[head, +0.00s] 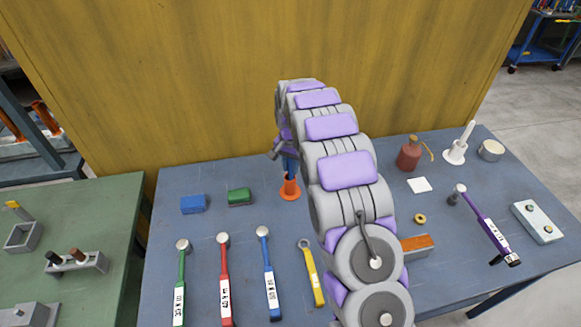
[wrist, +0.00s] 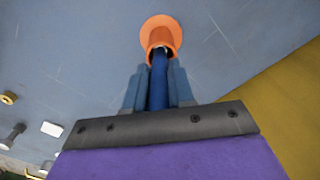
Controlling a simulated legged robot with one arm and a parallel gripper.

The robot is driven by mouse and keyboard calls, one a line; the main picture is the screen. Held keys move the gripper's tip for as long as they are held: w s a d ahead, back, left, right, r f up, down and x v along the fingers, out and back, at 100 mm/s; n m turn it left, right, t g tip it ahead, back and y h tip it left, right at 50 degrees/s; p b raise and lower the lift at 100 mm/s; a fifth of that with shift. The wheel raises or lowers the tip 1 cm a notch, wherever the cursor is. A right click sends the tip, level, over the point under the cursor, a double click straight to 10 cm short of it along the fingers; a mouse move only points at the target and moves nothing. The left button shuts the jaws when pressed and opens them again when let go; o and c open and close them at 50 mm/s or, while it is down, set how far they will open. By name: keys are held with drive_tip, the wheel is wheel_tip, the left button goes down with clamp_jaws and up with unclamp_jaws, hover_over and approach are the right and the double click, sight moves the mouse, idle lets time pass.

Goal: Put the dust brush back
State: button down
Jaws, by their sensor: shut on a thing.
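The dust brush shows as a blue handle (wrist: 158,85) between the two fingers of my gripper (wrist: 157,72) in the wrist view. My gripper is shut on this handle. An orange holder (head: 290,188) with a round flared base stands on the blue table, and it also shows in the wrist view (wrist: 160,25). The far end of the brush meets the holder's mouth and its tip is hidden there; I cannot tell how deep it sits. In the head view my gripper (head: 287,153) is just above the holder, partly hidden by my arm.
A blue block (head: 193,204) and a green block (head: 240,197) lie left of the holder. Several labelled long-handled tools lie in front. A red bottle (head: 409,155) and a white holder (head: 456,152) stand right. A yellow wall (head: 200,80) rises behind the table.

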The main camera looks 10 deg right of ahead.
drive_tip(key=shift+a+f, duration=0.1)
drive_tip(key=shift+a, duration=0.1)
drive_tip(key=c, duration=1.1)
unclamp_jaws()
drive_tip(key=shift+a, duration=0.15)
drive_tip(key=shift+o, duration=0.7)
drive_tip(key=shift+d, duration=0.2)
